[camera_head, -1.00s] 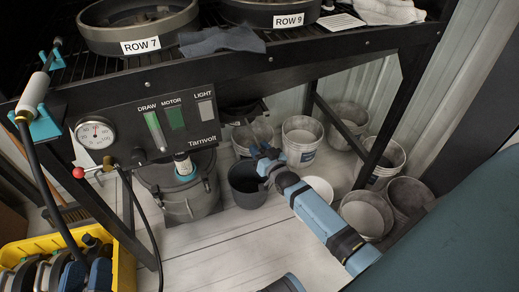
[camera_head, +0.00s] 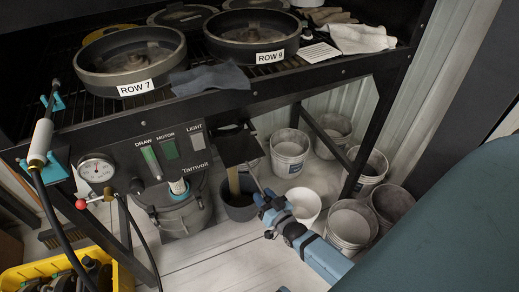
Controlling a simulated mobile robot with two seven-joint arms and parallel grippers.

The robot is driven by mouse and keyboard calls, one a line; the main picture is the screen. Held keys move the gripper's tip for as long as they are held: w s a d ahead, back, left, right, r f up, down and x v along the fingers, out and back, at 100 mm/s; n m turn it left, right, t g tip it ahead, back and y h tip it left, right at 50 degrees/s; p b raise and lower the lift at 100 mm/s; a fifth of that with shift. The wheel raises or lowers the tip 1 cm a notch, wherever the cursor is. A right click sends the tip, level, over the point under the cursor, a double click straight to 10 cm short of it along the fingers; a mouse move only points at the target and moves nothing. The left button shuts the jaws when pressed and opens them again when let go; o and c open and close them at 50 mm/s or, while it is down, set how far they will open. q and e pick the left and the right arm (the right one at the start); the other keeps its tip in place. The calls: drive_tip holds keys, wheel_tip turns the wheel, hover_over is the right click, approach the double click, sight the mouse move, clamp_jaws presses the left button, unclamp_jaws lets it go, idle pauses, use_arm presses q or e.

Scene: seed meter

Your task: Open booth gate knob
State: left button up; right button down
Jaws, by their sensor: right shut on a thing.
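My right gripper (camera_head: 264,198) is in the lower middle, in front of the bench. It is shut at the end of a thin grey rod, the gate knob's stem (camera_head: 251,174), that runs up towards a dark plate (camera_head: 240,150) under the bench's front edge. The knob itself is hidden in the fingers. A tan strip (camera_head: 234,181), perhaps falling seed, shows below the plate and meets the dark bucket (camera_head: 238,208). My left gripper is not in view.
A control panel (camera_head: 170,158) with gauge hangs at left. Pale buckets (camera_head: 289,152) stand behind and right of my arm. A yellow crate (camera_head: 50,268) is lower left.

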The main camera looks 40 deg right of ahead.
drive_tip(key=c, duration=0.8)
unclamp_jaws()
use_arm(q)
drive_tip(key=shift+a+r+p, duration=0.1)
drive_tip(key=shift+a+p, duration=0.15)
drive_tip(key=shift+p, duration=0.75)
use_arm(e)
drive_tip(key=s, duration=1.3)
drive_tip(key=shift+s+a, duration=0.25)
drive_tip(key=shift+s, duration=0.15)
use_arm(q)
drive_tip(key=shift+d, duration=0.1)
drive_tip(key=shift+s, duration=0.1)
